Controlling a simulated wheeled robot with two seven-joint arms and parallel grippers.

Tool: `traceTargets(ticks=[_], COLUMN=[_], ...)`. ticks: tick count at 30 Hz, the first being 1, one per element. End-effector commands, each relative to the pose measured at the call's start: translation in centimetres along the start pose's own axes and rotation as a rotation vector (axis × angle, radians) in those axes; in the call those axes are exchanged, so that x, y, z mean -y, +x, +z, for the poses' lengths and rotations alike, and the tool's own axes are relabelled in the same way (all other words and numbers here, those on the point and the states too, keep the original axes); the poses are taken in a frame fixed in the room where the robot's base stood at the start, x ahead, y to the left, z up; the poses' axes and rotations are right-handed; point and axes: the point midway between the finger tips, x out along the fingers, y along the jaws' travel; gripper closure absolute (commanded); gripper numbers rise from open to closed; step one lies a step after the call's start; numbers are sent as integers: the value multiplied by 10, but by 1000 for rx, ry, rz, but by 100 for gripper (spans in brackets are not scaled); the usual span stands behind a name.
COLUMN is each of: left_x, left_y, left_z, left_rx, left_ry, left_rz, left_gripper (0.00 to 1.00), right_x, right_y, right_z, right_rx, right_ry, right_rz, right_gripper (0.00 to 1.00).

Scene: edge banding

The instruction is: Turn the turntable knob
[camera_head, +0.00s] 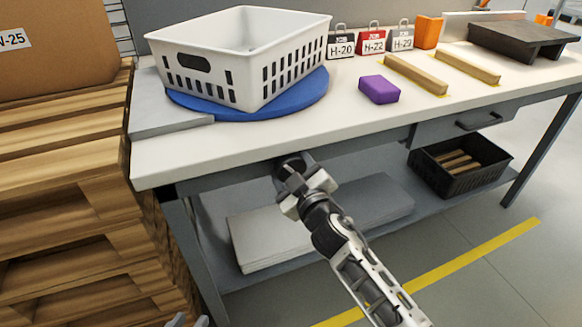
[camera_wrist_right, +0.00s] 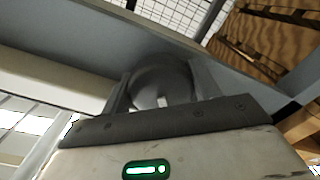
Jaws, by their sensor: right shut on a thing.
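The turntable is a blue round disc (camera_head: 300,104) on the bench top, with a white perforated basket (camera_head: 215,77) standing on it. The knob is a dark round piece under the bench's front edge, in the head view (camera_head: 289,161) and in the right wrist view (camera_wrist_right: 160,76). My right gripper (camera_head: 294,167) is shut on the knob, with one finger on each side of it in the right wrist view (camera_wrist_right: 161,90). A small grey part of my left gripper (camera_head: 188,320) shows at the bottom edge of the head view; its fingers are too cut off to judge.
The workbench (camera_head: 330,130) has a purple block (camera_head: 379,89), wooden strips (camera_head: 416,74) and labelled tags (camera_head: 371,40) on top. Wooden pallets (camera_head: 70,190) stand close at the left. A black crate (camera_head: 480,170) and pale boards (camera_head: 255,240) lie on the lower shelf.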

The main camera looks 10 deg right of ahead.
Motion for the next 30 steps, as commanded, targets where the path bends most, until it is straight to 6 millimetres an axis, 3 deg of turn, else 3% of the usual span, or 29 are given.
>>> traceTargets(ticks=[6,7,9,23,30], left_x=[0,0,0,-1,0], left_y=[0,0,0,-1,1], left_z=[0,0,0,5,5], left_rx=[1,1,1,11,7], left_ry=[0,0,0,-4,-3], left_rz=[-1,-1,-1,1,1], left_gripper=[72,72,72,72,72], right_x=[0,0,0,0,1], right_y=[0,0,0,0,0], right_z=[1,1,1,0,0], right_rx=[2,2,2,-1,-1], right_ry=[1,1,1,7,183], right_rz=[0,0,0,1,0], right_gripper=[61,36,18,18,18])
